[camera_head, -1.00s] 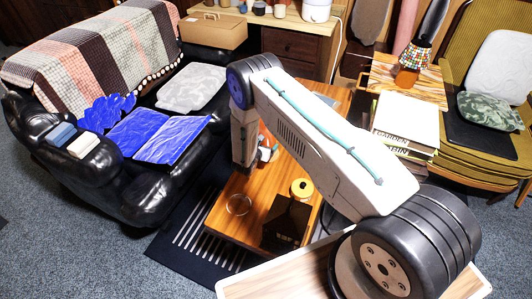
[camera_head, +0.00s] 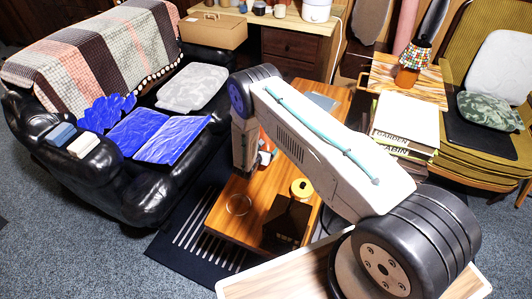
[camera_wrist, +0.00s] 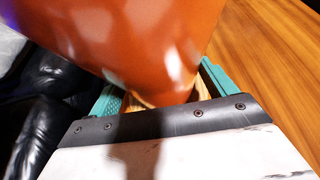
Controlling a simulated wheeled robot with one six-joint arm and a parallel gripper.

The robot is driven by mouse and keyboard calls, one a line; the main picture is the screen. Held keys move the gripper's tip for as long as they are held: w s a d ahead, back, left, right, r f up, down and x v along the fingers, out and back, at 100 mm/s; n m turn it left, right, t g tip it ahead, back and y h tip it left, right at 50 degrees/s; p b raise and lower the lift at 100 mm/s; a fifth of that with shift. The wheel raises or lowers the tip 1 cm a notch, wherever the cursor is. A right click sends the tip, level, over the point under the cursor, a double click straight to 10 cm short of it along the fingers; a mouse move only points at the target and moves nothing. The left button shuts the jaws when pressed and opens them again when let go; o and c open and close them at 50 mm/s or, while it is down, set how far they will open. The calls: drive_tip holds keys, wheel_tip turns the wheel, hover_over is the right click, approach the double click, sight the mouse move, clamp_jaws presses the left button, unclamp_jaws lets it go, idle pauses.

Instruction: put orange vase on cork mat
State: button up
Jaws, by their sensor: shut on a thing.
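The orange vase (camera_wrist: 150,40) is large, glossy and close in the wrist view, cut off by the top edge. My gripper (camera_wrist: 160,90) is shut on its narrower end, with a teal finger at each side. In the head view an orange patch (camera_head: 265,141), likely the vase, shows beside my arm above the wooden coffee table (camera_head: 232,208). My arm hides most of the gripper there. I cannot make out the cork mat in either view.
On the coffee table are a clear round glass dish (camera_head: 238,204), a yellow-orange lidded jar (camera_head: 301,189) and a dark box (camera_head: 285,222). A black sofa (camera_head: 125,180) stands at left. Stacked books (camera_head: 405,125) are at right.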

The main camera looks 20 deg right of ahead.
drive_tip(key=shift+w+f, duration=0.1)
drive_tip(key=shift+f, duration=0.05)
drive_tip(key=o, duration=1.9)
drive_tip(key=shift+f, duration=0.15)
drive_tip(key=shift+v, duration=4)
drive_tip(key=shift+d, duration=0.1)
